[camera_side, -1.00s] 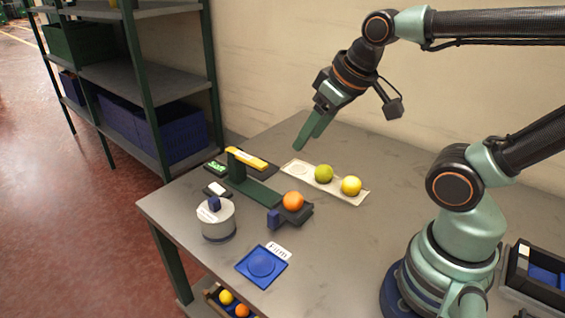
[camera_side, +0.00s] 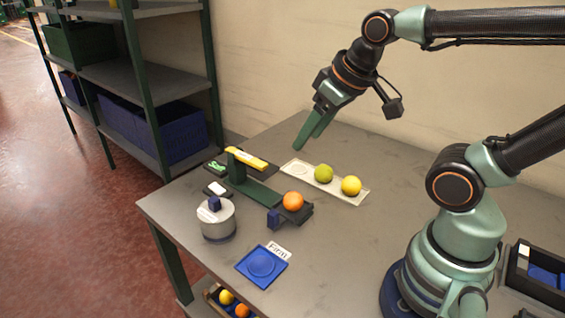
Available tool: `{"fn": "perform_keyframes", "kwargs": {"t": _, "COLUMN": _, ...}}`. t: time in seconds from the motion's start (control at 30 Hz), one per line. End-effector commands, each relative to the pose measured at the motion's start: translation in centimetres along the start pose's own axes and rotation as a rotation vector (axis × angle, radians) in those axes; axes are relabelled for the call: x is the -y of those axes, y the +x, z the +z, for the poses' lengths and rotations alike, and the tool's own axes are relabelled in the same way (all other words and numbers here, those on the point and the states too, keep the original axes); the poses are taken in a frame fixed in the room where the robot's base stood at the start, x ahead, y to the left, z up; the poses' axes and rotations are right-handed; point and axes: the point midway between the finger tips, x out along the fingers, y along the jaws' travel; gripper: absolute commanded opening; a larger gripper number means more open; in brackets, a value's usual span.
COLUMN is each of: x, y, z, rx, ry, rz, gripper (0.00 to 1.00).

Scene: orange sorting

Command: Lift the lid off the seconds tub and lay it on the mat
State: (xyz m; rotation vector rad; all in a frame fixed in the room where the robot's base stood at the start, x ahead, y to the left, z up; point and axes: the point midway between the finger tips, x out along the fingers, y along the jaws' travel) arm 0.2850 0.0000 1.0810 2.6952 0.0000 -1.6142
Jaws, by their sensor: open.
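The tub (camera_side: 217,227) is a pale round container with a dark base, standing near the table's left front edge. Its light lid (camera_side: 227,204) is on top and has a blue knob (camera_side: 214,203). A blue square mat (camera_side: 250,267) with a round mark lies flat and bare to the right of the tub, nearer the camera. A white card with dark lettering (camera_side: 278,251) is at its far edge. My gripper (camera_side: 306,142) is open and empty, pointing down above the far part of the table, well away from the tub. Its fingers overlap in this view.
A pale tray (camera_side: 341,195) holds a green fruit (camera_side: 323,173) and a yellow fruit (camera_side: 351,185). A yellow item (camera_side: 249,159) lies behind the stand.

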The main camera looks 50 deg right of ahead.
Motion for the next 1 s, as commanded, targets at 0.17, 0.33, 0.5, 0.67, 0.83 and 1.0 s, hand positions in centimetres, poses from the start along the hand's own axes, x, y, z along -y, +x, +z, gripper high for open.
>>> {"fn": "perform_keyframes", "kwargs": {"t": 0.17, "x": 0.0, "y": 0.0, "z": 0.0, "rx": 0.000, "ry": 0.000, "rz": 0.000, "gripper": 0.57}}
{"fn": "perform_keyframes", "kwargs": {"t": 0.33, "x": 0.0, "y": 0.0, "z": 0.0, "rx": 0.000, "ry": 0.000, "rz": 0.000, "gripper": 0.62}}
{"fn": "perform_keyframes", "kwargs": {"t": 0.5, "x": 0.0, "y": 0.0, "z": -0.1, "rx": 0.002, "ry": 0.007, "rz": -0.001, "gripper": 0.62}}
{"fn": "perform_keyframes", "kwargs": {"t": 0.67, "x": 0.6, "y": 0.0, "z": -1.5, "rx": 0.042, "ry": 0.117, "rz": -0.007, "gripper": 0.62}}
{"fn": "perform_keyframes", "kwargs": {"t": 0.83, "x": 2.1, "y": 0.8, "z": -4.6, "rx": 0.133, "ry": 0.388, "rz": 0.003, "gripper": 0.62}}
{"fn": "perform_keyframes", "kwargs": {"t": 1.0, "x": 4.0, "y": 2.6, "z": -7.7, "rx": 0.225, "ry": 0.681, "rz": 0.048, "gripper": 0.62}}
